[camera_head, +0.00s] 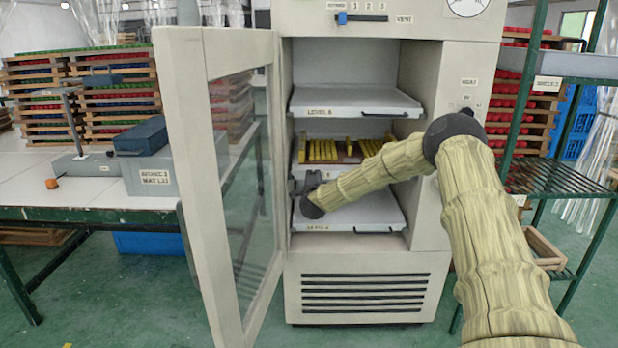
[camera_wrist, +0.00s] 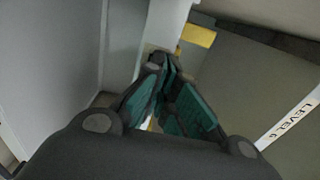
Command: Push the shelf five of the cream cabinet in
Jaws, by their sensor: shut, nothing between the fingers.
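The cream cabinet (camera_head: 300,270) stands open, its glazed door (camera_head: 215,190) swung out to the left. My gripper (camera_head: 306,184) is shut and empty at the cabinet's left inside, above the lower shelf; the fingertips also show in the wrist view (camera_wrist: 165,75). A "LEVEL 6" shelf edge (camera_wrist: 298,118) shows at right there.
My arm reaches in from the right, close to the cabinet's right frame. A white worktable (camera_head: 50,185) with a grey box (camera_head: 150,175) stands left. A green rack (camera_head: 560,180) stands right. The cabinet's left inner wall (camera_wrist: 60,60) is close beside my gripper.

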